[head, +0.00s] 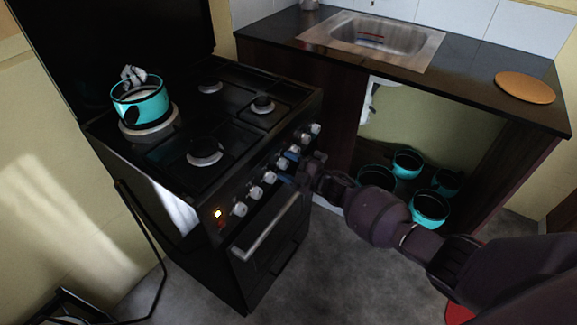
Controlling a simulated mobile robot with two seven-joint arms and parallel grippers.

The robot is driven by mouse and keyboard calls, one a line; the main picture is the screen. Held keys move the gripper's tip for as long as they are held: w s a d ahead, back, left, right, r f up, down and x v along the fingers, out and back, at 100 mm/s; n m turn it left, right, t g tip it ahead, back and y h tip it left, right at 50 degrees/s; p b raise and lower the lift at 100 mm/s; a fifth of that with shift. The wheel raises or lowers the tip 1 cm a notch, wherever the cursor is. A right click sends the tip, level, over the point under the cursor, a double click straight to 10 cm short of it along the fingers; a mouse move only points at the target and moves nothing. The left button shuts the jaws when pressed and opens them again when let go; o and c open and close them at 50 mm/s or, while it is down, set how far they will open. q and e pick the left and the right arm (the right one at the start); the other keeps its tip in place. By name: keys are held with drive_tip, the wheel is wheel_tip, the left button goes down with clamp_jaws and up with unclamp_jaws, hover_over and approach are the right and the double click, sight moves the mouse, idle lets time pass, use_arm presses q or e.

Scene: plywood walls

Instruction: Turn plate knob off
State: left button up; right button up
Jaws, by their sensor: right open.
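The black stove (200,190) has a row of several silver knobs along its slanted front panel. The knob nearest the left end (240,209) sits beside a lit orange lamp (218,212). A turquoise pot (150,107) stands on the stove's left plate (150,138), with something grey-white in it. My right gripper (296,172) is open at the front panel, close to the middle knobs (282,163). Its fingers are small and dark, and I cannot tell whether they touch a knob. My left gripper is out of view.
The oven door handle (268,227) juts out below the knobs. To the right is a dark counter (465,82) with a sink (375,38) and a round wooden board (524,87). Several turquoise pots stand in the open space below. A black frame (150,235) stands at the lower left.

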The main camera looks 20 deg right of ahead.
drive_tip(key=p+v, duration=0.1)
drive_tip(key=v, duration=0.9)
drive_tip(key=shift+s+d, duration=0.25)
drive_tip(key=shift+s, duration=0.1)
